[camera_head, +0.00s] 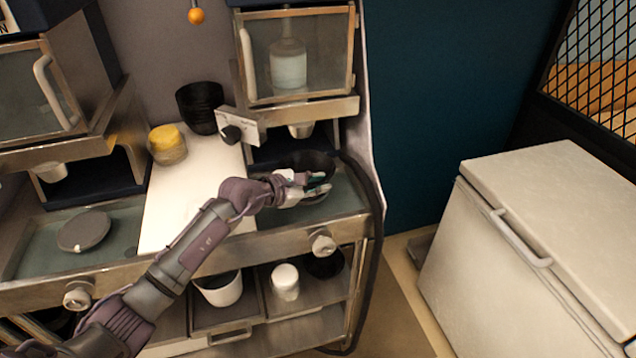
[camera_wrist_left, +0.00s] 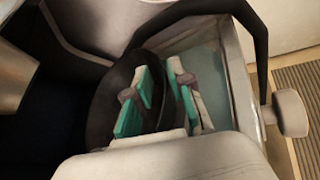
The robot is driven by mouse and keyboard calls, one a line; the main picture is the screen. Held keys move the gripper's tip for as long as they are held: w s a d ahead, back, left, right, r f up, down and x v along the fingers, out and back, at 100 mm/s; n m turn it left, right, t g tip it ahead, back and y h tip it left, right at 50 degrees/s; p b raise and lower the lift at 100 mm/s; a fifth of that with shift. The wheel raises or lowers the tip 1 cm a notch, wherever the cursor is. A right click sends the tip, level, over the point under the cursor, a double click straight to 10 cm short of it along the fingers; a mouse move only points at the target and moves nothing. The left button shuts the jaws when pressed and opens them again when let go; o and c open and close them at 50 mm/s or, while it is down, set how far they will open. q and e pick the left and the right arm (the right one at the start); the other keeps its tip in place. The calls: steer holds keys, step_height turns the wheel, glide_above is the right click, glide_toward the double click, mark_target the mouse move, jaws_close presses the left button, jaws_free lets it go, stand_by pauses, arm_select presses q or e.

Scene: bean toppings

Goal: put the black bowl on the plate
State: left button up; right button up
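The black bowl (camera_head: 309,160) sits under the right-hand dispenser, on the greenish counter tray. Its near side is partly hidden by my left gripper (camera_head: 318,188). In the left wrist view the bowl (camera_wrist_left: 101,105) lies under the left gripper (camera_wrist_left: 163,97). The two green-padded fingers are apart, one over the bowl's inside and the other near its outer right side. No firm contact with the rim can be made out. A flat round grey disc, which looks like the plate (camera_head: 84,231), lies on the counter at the left. My right gripper is not in view.
A thick black hose (camera_head: 372,200) runs close to the bowl's right. A white chest (camera_head: 530,240) stands at the right.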

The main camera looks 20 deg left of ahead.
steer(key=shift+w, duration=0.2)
arm_select(q)
steer(key=shift+d+r+p, duration=0.1)
steer(key=shift+r+p, duration=0.25)
steer(key=shift+r, duration=0.15)
steer(key=b+v, duration=0.3)
steer(key=v, duration=0.9)
steer(key=shift+f+b, duration=0.2)
steer(key=shift+b, duration=0.15)
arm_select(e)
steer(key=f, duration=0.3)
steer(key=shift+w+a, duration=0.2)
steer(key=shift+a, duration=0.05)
